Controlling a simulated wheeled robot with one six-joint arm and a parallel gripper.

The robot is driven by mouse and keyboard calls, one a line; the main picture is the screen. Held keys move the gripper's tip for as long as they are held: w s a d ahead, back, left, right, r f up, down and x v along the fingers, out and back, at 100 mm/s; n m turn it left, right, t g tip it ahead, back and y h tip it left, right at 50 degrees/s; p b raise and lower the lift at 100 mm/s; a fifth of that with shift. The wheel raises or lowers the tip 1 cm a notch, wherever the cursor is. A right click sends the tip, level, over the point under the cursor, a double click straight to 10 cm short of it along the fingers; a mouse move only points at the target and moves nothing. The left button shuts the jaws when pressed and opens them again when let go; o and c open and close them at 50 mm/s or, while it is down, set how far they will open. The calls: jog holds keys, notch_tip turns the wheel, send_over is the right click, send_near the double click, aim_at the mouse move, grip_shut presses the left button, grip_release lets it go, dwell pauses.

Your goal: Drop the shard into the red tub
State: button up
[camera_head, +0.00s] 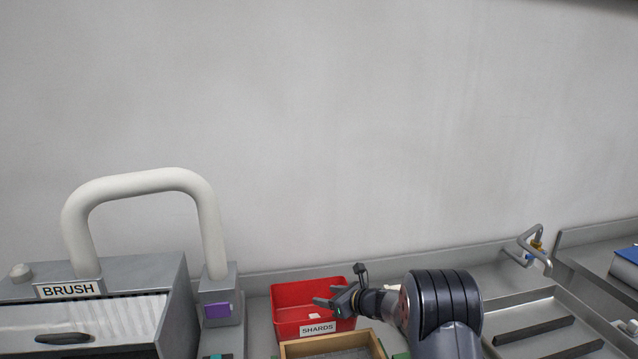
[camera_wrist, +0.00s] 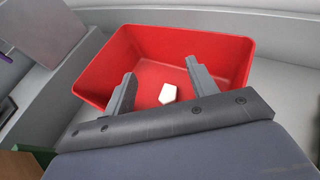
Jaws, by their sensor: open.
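The red tub (camera_head: 287,314) stands on the grey bench, with a SHARDS label on its front; it also fills the middle of the wrist view (camera_wrist: 95,77). A small white shard (camera_wrist: 168,93) lies on the tub's floor in the wrist view, and it shows as a small pale patch in the head view (camera_head: 315,316). My gripper (camera_head: 330,298) is over the tub with its fingers apart. In the wrist view my gripper (camera_wrist: 160,75) is open, and the shard shows between and below its fingers, touching neither as far as I can see.
A wooden-rimmed tray (camera_head: 290,349) stands in front of the tub. A grey BRUSH machine (camera_head: 178,290) with a thick white pipe (camera_head: 140,181) is on the left. A slotted metal tray (camera_head: 520,310) and a bent metal tube fitting (camera_head: 530,250) are on the right. A plain wall stands behind.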

jog(key=b+v, duration=0.2)
jog(key=v, duration=0.8)
jog(key=p+x, duration=0.2)
jog(key=x, duration=0.8)
jog(key=shift+w+a+r+p, duration=0.1)
jog(key=shift+r+p, duration=0.65)
jog(key=shift+r, duration=0.45)
jog(key=shift+w+a+r+p, duration=0.1)
jog(key=shift+r+p, duration=0.65)
jog(key=shift+r, duration=0.45)
